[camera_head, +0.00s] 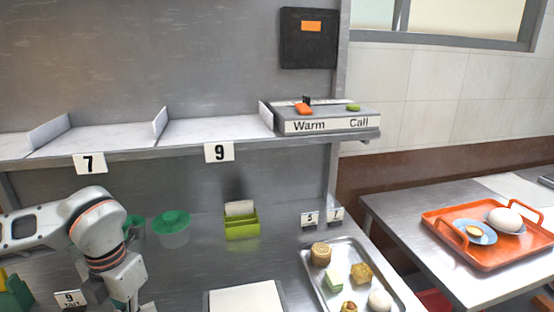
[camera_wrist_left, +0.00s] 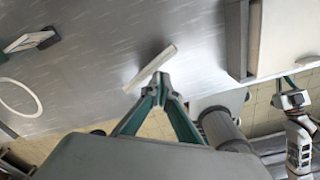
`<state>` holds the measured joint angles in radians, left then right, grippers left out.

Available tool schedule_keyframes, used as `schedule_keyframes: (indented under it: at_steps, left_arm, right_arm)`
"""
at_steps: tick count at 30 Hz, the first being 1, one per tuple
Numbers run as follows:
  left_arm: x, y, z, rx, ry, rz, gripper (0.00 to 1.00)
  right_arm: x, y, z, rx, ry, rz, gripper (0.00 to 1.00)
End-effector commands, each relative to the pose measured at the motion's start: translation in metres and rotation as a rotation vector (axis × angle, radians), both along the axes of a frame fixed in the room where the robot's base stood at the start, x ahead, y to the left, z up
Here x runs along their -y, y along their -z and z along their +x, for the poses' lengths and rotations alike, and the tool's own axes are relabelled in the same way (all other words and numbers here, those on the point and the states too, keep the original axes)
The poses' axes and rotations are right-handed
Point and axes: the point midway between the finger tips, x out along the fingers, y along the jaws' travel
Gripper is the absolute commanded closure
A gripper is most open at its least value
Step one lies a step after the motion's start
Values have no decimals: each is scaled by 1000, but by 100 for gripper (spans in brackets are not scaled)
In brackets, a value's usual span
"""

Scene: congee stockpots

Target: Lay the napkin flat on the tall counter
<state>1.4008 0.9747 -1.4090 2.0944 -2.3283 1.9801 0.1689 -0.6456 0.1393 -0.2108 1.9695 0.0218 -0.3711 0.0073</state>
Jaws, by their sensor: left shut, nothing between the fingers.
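No napkin can be made out for certain. A green holder (camera_head: 242,226) on the steel counter (camera_head: 205,262) has a pale flat item (camera_head: 239,208) standing in it, which could be napkins. My left arm reaches in from the left in the head view, its fingertips below the picture edge. In the left wrist view my left gripper (camera_wrist_left: 160,86) is shut and empty, its tips close to a thin white strip (camera_wrist_left: 152,66) on a grey surface. I cannot tell whether they touch. Another gripper, apparently my right (camera_wrist_left: 287,92), shows at the right edge, too small to read.
A metal tray (camera_head: 388,283) of food and a white board (camera_head: 245,298) lie at the counter's front. Green-lidded containers (camera_head: 173,223) stand near my left arm. A shelf (camera_head: 190,150) with dividers runs above. An orange tray (camera_head: 487,256) sits on the right-hand table.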

Motion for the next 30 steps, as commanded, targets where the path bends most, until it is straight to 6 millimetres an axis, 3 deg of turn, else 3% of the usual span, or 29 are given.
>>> schedule_keyframes:
  at_steps: [30]
  left_arm:
    - [-27,0,36,0,0,0,100]
  right_arm:
    - [0,-7,2,6,0,0,100]
